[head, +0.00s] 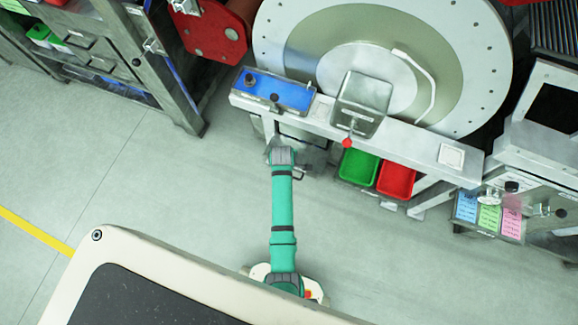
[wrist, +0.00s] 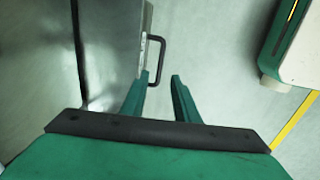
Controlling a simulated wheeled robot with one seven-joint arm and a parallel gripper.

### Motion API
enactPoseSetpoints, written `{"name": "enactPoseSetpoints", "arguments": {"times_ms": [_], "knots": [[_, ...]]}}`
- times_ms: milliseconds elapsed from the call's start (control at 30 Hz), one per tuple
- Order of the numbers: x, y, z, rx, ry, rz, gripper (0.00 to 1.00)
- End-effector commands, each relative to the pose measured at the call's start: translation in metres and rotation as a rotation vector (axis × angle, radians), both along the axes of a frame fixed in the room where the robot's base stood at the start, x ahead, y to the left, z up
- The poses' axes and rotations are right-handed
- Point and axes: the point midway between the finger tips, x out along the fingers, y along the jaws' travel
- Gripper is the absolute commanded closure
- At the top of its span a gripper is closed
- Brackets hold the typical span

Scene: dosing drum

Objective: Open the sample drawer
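The black bar handle (wrist: 163,52) stands out from a narrow metal front (wrist: 146,22), apparently the sample drawer, in the wrist view. In the head view the handle (head: 300,174) shows just right of my arm's end, under the bench. My gripper (wrist: 160,78) is open, its two green fingers apart. The handle's near end lies at the gap between the fingertips, close to the left one. I cannot tell whether they touch. In the head view my arm's end hides the fingers and part of the drawer.
The bench (head: 405,153) carries a blue panel (head: 290,93) and a metal box (head: 362,98). Green (head: 359,167) and red (head: 396,180) bins sit below it, right of my arm. A grey cabinet (head: 100,45) stands at upper left. The floor on the left is clear.

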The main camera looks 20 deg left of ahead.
Motion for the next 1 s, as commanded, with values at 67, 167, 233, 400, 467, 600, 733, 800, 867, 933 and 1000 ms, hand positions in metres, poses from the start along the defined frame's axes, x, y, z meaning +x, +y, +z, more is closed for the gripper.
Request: {"name": "enactPoseSetpoints", "arguments": {"times_ms": [67,167,233,400,467,600,733,800,867,933,1000], "knots": [[0.002,0.000,-0.014,-0.001,0.002,0.000,0.72],[0.005,0.000,-0.032,-0.001,0.002,-0.001,0.72],[0.008,0.000,-0.044,0.000,0.001,-0.001,0.72],[0.012,0.000,-0.067,0.000,0.001,-0.001,0.72],[0.014,0.000,-0.072,0.001,0.000,-0.001,0.72],[0.015,0.000,-0.082,0.001,-0.001,-0.002,0.72],[0.016,0.000,-0.085,0.001,-0.001,-0.002,0.72],[0.016,-0.001,-0.085,0.001,-0.001,-0.002,0.72],[0.016,-0.001,-0.085,0.001,-0.001,-0.002,0.72],[0.016,0.000,-0.085,0.001,-0.002,-0.002,0.72],[0.016,0.000,-0.085,0.001,-0.002,-0.002,0.77]]}}
